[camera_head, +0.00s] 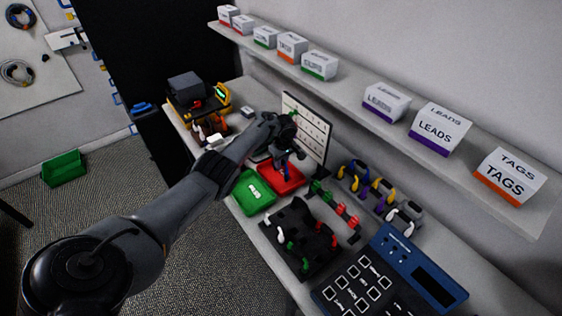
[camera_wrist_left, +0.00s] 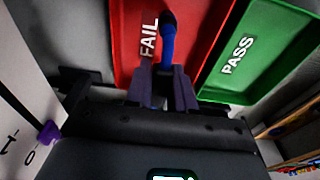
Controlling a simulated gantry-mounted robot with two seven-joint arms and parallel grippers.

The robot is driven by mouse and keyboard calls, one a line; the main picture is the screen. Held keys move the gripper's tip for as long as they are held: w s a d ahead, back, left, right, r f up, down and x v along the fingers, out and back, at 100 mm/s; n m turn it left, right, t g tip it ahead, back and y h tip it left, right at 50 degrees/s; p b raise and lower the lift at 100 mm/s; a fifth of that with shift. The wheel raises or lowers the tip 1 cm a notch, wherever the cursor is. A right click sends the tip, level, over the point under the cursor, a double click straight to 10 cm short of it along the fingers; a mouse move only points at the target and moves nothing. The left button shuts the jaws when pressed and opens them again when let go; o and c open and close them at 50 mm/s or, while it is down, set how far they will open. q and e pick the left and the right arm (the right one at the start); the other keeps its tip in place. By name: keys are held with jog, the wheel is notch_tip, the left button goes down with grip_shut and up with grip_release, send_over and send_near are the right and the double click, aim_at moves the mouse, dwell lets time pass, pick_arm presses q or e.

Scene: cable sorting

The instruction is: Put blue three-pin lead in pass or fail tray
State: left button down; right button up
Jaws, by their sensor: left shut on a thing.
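My left gripper (camera_head: 288,158) is over the red tray (camera_head: 275,186) in the head view. In the left wrist view my left gripper (camera_wrist_left: 162,90) is shut on the blue lead (camera_wrist_left: 168,42), whose dark end points away from the fingers. The lead is in front of the red tray marked FAIL (camera_wrist_left: 130,60). The green tray marked PASS (camera_wrist_left: 255,45) is beside it and also shows in the head view (camera_head: 262,203). I cannot make out the lead's pins or its exact height above the tray. My right gripper is not in view.
A black fixture with coloured leads (camera_head: 300,240) and a blue tester (camera_head: 420,270) stand nearer on the bench. A white board (camera_head: 312,125) stands behind the trays. A shelf (camera_head: 340,82) with labelled boxes runs above. A yellow and black device (camera_head: 190,95) is at the far end.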

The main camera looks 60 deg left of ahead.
pick_arm(q)
jog(key=shift+f, duration=0.3)
dwell(0.5)
jog(key=shift+f+p, duration=0.15)
jog(key=shift+p, duration=0.25)
dwell(0.4)
jog(key=c, duration=0.9)
grip_release()
jog(key=shift+o, duration=0.4)
jog(key=o, duration=0.5)
